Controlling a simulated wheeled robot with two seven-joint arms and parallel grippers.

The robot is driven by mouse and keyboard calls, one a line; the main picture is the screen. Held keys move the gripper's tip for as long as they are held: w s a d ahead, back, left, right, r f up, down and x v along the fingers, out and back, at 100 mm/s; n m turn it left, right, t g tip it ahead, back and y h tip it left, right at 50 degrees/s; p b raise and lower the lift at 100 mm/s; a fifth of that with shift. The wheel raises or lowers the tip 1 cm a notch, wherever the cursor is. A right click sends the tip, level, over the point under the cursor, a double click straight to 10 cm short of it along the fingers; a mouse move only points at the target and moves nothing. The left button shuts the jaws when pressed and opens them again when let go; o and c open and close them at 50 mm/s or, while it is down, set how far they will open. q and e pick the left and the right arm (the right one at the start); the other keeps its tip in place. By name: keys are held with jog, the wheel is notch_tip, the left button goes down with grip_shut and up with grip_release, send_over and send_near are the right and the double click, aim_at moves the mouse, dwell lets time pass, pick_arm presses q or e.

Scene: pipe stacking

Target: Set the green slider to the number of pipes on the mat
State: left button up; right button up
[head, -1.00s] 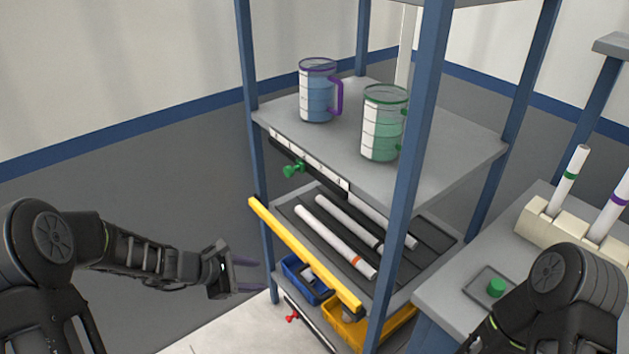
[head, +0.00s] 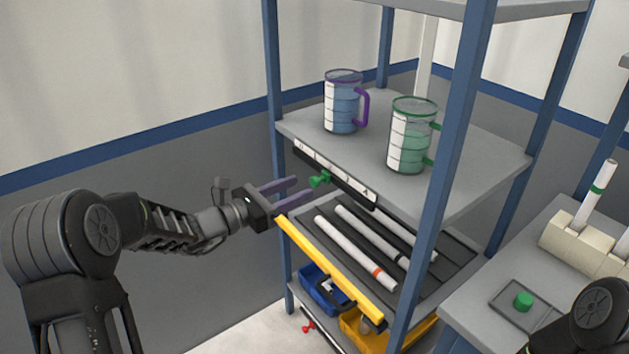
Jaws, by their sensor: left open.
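The green slider (head: 319,179) is a small knob on a dark rail with a white numbered scale (head: 330,172), along the front edge of the upper shelf. It stands in the left half of the rail. My left gripper (head: 305,185) is open, its purple fingers pointing at the knob from the left; I cannot tell whether they touch it. My right gripper is out of view.
A purple-handled jug (head: 342,108) and a green-handled jug (head: 408,140) stand on the upper shelf. A yellow bar (head: 325,265) edges the mat shelf, close under my left gripper. Blue (head: 322,290) and yellow (head: 358,330) bins sit lower. A side table holds a green button (head: 523,301).

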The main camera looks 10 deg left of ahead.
aim_at(312, 182)
pick_arm(q)
jog(key=x, duration=0.6)
jog(key=shift+a, duration=0.1)
jog(key=shift+c, duration=0.5)
jog(key=shift+s, duration=0.1)
grip_shut()
dwell(0.6)
